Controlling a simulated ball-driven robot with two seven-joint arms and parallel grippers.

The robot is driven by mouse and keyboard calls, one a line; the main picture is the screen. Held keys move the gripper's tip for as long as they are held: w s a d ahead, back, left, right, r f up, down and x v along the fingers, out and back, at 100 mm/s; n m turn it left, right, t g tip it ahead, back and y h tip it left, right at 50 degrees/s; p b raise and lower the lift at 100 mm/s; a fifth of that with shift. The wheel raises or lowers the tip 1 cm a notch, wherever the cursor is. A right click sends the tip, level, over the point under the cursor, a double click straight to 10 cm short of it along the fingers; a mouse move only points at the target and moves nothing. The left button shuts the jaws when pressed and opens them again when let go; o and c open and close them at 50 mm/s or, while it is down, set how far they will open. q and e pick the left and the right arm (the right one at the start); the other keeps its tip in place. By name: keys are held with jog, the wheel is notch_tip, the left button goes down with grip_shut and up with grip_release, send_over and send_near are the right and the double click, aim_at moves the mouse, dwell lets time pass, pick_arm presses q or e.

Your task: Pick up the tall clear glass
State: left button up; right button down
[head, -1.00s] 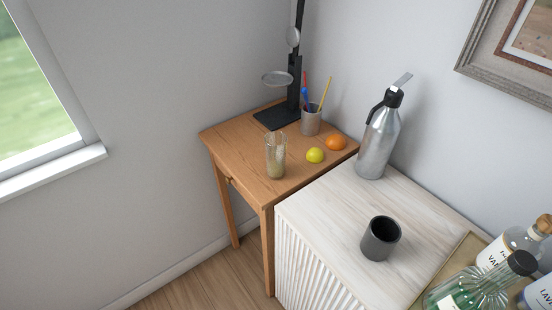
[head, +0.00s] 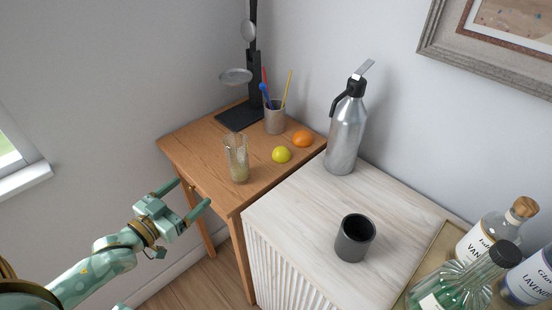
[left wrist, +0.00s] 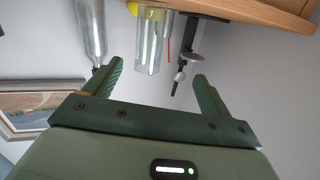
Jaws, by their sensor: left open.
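The tall clear glass (head: 237,160) stands upright near the front edge of the small wooden table; its lower part looks pale yellow-beige. My left gripper (head: 190,199) is open and empty, in front of and below the glass in the head view, apart from it. In the left wrist view, which looks upside down, the glass (left wrist: 148,45) shows beyond the gap between the open fingers (left wrist: 157,74). My right gripper is not in view.
A steel siphon (head: 345,135), a dark cup (head: 355,238) and bottles (head: 480,245) stand on the white cabinet (head: 290,205).

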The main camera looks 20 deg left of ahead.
aim_at(228, 158)
pick_arm(q)
jog(key=shift+n+t+h, duration=0.3)
jog(key=shift+t+h, duration=0.1)
jog(key=x, duration=0.3)
jog(key=d+r+b+x, duration=0.1)
jog(key=x, duration=0.3)
jog(key=r+x, duration=0.1)
jog(key=x, duration=0.3)
jog(key=shift+s+d+r+b, duration=0.1)
jog(key=shift+d+r+b, duration=0.1)
jog(key=shift+b, duration=0.2)
jog(key=b+x, duration=0.1)
jog(key=x, duration=0.5)
jog(key=shift+d, duration=0.15)
jog(key=shift+r, duration=0.1)
jog(key=c, duration=1.3)
